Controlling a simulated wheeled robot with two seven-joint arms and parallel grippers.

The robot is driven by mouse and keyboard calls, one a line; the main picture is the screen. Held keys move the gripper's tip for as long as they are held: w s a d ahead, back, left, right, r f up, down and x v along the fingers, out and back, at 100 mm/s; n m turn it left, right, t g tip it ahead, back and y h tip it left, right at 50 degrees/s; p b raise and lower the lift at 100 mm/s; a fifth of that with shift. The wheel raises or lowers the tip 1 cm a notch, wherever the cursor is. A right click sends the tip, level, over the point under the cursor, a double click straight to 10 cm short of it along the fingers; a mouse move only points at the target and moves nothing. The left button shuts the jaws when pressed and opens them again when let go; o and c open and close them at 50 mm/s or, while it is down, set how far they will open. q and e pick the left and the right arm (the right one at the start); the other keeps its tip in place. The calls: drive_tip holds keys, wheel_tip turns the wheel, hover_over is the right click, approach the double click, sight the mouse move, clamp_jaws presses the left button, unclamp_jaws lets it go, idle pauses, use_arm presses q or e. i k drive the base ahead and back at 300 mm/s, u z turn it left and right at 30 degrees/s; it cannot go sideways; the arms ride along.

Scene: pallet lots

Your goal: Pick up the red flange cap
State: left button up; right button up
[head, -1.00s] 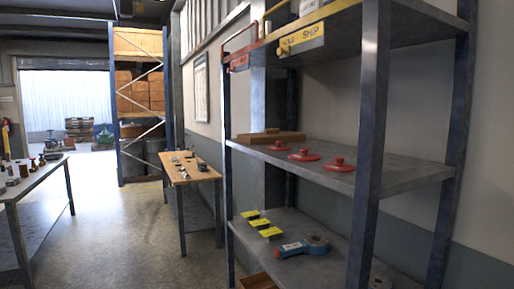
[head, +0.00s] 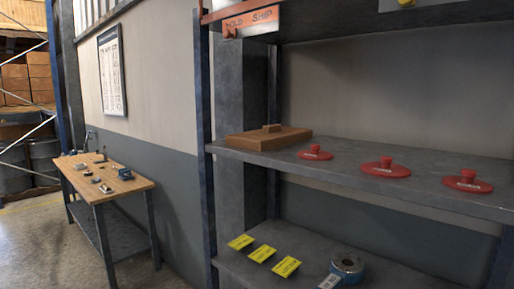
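Three red flange caps, each a round disc with a knob and a small pale label, sit in a row on the middle shelf (head: 400,193) in the head view. The left cap (head: 315,153) is nearest the wooden block, the middle cap (head: 386,169) is in the centre, and the right cap (head: 467,182) is toward the right edge. They stand apart from each other. Neither of my grippers is in view.
A brown wooden block (head: 268,138) lies at the shelf's left end. The lower shelf holds several yellow labels (head: 262,253) and a blue-grey tape roll (head: 346,266). A blue upright (head: 205,150) bounds the rack's left. A wooden workbench (head: 88,187) with small parts stands left.

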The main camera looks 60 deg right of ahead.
sight(314, 154)
drive_tip(key=i, duration=1.7)
drive_tip(key=z, duration=3.45)
